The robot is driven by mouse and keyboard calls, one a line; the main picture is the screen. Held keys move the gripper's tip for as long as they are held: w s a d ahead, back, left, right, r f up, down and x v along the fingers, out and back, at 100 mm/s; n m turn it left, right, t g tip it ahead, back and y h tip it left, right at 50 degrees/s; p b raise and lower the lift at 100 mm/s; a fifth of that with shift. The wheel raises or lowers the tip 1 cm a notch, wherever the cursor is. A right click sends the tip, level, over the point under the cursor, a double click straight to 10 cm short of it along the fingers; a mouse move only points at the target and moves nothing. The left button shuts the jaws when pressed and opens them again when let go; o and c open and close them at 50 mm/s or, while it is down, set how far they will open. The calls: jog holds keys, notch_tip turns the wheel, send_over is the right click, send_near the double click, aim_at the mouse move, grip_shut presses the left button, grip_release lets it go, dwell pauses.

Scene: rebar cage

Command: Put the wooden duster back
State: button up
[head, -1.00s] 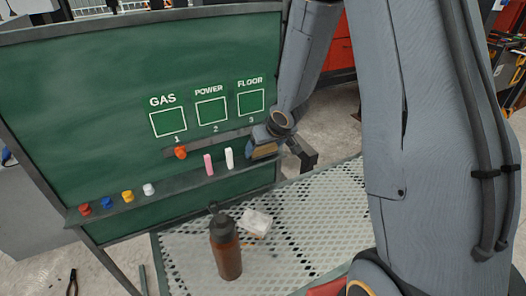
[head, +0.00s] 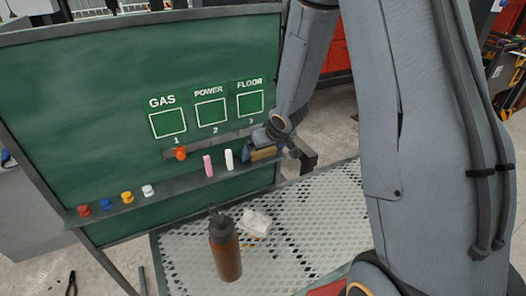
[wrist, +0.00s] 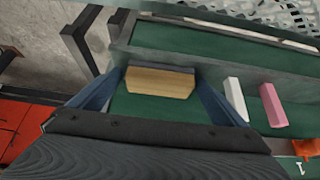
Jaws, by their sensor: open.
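The wooden duster (head: 264,154) is a tan block at the right end of the chalkboard's grey ledge (head: 180,187). In the wrist view the duster (wrist: 160,82) lies between the two blue fingers of my gripper (wrist: 160,76). The fingers are open, with a narrow gap visible at each end of the block. In the head view my gripper (head: 262,142) is at the ledge, around the duster. The duster's underside is hidden, so I cannot tell how fully it rests on the ledge.
A white chalk (head: 229,159) and a pink chalk (head: 208,166) stand left of the duster. Several coloured magnets, including a red one (head: 83,211), sit farther left.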

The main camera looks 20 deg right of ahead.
dwell(0.3)
jog(key=s+d+r+m+g+h+p, duration=0.1)
jog(key=s+d+r, duration=0.1)
jog(key=s+r, duration=0.3)
jog(key=s+d+r+g+h+p, duration=0.1)
jog(key=s+r, duration=0.3)
jog(key=s, duration=0.4)
jog(key=s+a+r+m+g, duration=0.1)
jog(key=s+a+g, duration=0.2)
jog(key=s, duration=1)
jog(key=shift+s+a+r+g+y, duration=0.15)
jog(key=shift+s+g+y, duration=0.15)
jog(key=shift+s+y, duration=0.1)
